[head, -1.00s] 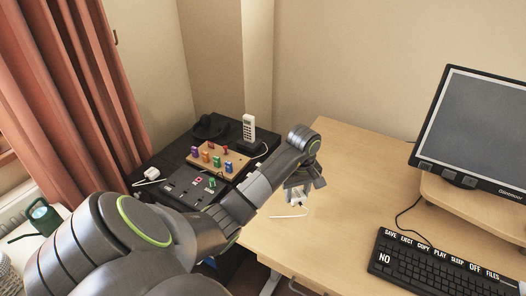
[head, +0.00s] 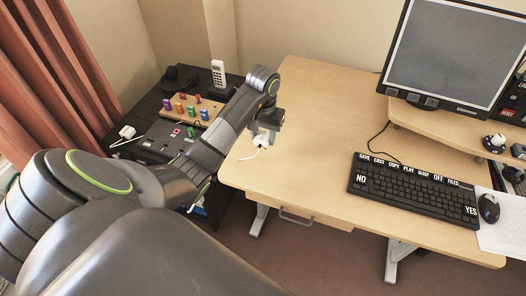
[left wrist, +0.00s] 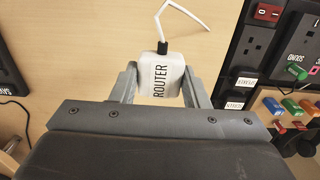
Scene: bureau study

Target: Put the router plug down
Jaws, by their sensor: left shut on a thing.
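The router plug (left wrist: 160,76) is a white block lettered ROUTER, with a black collar and a white cord. It is between the two fingers of my left gripper (left wrist: 161,88), which is shut on it. In the head view my left gripper (head: 264,128) is over the left part of the wooden desk (head: 310,110), with the white plug (head: 262,139) showing below it. The cord trails down and left toward the desk's left edge. I cannot tell whether the plug touches the desk top. My right gripper is not in view.
Left of the desk, a dark stand holds a black socket panel (head: 165,140), a board with coloured pegs (head: 188,109) and a white phone (head: 218,74). A keyboard (head: 412,190), mouse (head: 488,208) and monitor (head: 440,55) occupy the desk's right side. The desk middle is clear.

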